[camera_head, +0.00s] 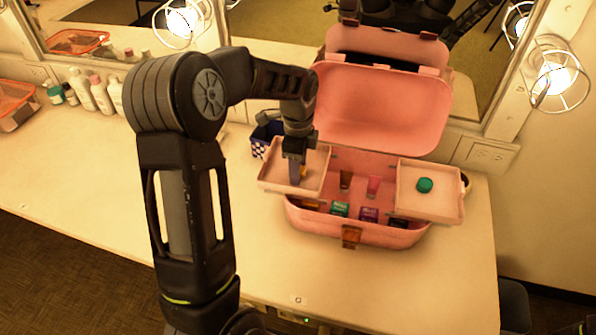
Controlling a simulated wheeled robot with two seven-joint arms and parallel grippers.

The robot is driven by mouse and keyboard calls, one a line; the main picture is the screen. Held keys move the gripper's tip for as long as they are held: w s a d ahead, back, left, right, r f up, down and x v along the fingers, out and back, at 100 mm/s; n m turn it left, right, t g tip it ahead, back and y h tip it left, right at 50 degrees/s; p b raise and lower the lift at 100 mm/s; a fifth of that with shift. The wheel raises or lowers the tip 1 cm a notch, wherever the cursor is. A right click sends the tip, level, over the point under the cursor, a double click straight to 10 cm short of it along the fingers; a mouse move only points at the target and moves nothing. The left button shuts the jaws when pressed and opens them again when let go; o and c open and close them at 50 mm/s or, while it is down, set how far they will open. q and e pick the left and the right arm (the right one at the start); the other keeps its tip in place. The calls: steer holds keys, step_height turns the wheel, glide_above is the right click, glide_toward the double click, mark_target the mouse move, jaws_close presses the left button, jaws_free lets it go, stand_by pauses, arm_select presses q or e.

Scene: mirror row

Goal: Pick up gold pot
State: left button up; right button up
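A pink case (352,236) stands open on the counter with two raised trays. My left gripper (296,178) points down into the left tray (271,178). A small gold-yellow patch, which looks like the gold pot (303,172), shows right at its fingertips. The fingers hide most of the pot, so I cannot tell whether they are closed on it or just around it. A green pot (425,185) sits in the right tray (440,208). My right gripper is not in view.
Tubes and small boxes, such as a purple one (369,214), lie in the case's lower part. The open lid (384,105) stands behind. A dark blue checked box (260,141) is close behind the left tray. Bottles (101,97) and an orange basket (12,96) are at far left. The front counter is clear.

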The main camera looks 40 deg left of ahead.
arm_select(q)
jaws_close()
stand_by(0.3)
step_height(320, 180, up, 10)
steer(key=b, duration=0.1)
stand_by(0.6)
stand_by(0.4)
